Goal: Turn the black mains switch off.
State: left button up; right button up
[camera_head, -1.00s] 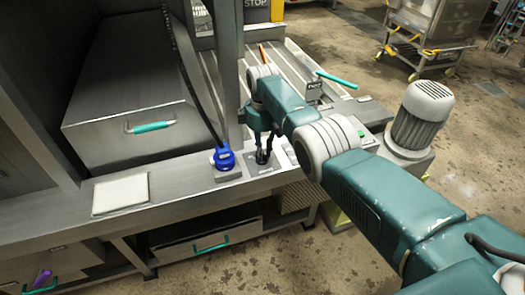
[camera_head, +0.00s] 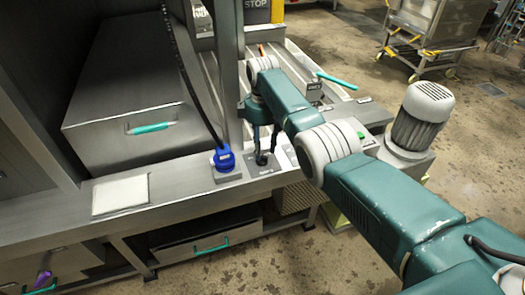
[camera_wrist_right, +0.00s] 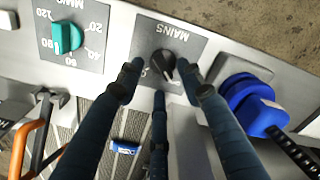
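The black mains switch (camera_wrist_right: 163,63) is a round knob on a dark plate marked MAINS in the right wrist view. A pale mark on its rim points to the lower right there; the position labels are partly hidden. In the head view the switch (camera_head: 262,158) shows on the bench's front ledge below my right gripper (camera_head: 265,147). In the wrist view the fingers of my right gripper (camera_wrist_right: 159,68) are spread, with two tips on either side of the knob and a third below it. I cannot tell whether they touch it. My left gripper is not in view.
A blue plug (camera_head: 224,159) with a black cable stands just left of the switch. A teal timer knob (camera_wrist_right: 67,37) sits on a neighbouring plate. A grey post (camera_head: 229,70) rises close by. A motor (camera_head: 420,118) stands to the right. A white pad (camera_head: 121,194) lies further left.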

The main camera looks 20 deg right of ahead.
notch_tip(320, 180, up, 10)
jog(key=shift+f, duration=0.25)
dwell(0.4)
